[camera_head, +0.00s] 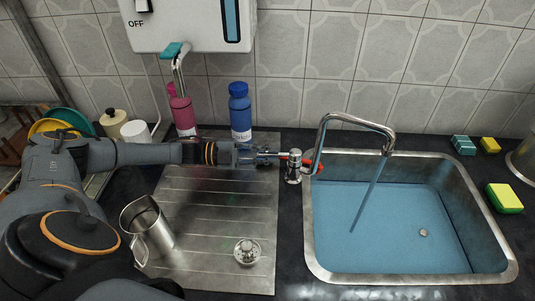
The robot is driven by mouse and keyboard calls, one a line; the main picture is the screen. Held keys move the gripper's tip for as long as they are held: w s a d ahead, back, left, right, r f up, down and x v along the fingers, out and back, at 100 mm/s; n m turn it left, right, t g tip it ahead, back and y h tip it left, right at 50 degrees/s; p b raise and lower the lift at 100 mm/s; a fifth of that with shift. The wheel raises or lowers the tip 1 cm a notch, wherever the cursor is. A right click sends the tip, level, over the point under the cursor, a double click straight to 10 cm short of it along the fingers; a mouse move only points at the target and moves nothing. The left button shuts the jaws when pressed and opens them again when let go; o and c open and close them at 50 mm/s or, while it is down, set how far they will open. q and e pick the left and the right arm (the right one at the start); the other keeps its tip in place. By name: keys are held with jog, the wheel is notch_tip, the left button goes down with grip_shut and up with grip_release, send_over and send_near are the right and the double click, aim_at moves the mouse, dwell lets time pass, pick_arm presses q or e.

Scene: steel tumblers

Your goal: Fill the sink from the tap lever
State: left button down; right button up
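The steel sink (311,246) is at the right, with blue water (385,235) spread over its bottom. A small round metal fitting (423,233) shows through the water. The curved tap (350,119) stands at the sink's left edge, and a thin stream (368,195) runs from its spout into the sink. My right gripper is out of view.
A steel pitcher (149,232) and a strainer-like metal piece (247,251) stand on the drainboard (215,225). Blue (240,112) and pink (182,113) bottles stand behind my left arm. Sponges (505,198) lie right of the sink. A white wall heater (185,25) hangs above.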

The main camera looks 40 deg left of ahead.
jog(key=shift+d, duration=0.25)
pick_arm(q)
jog(key=shift+s+d+r+t+p, duration=0.1)
jog(key=shift+s+d+t+p, duration=0.05)
jog(key=shift+t+p, duration=0.2)
jog(key=n+t+y+p, duration=0.1)
jog(key=p, duration=0.1)
jog(key=s+d+n+t+y+p, duration=0.1)
jog(key=n+t+y, duration=0.1)
jog(key=shift+s+d+p, duration=0.1)
jog(key=shift+d+p, duration=0.1)
jog(key=shift+p, duration=0.15)
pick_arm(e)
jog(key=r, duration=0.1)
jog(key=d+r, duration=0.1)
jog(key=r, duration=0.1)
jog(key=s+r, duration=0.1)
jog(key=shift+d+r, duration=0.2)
pick_arm(q)
jog(key=shift+a, duration=0.1)
jog(key=c, duration=1.4)
grip_release()
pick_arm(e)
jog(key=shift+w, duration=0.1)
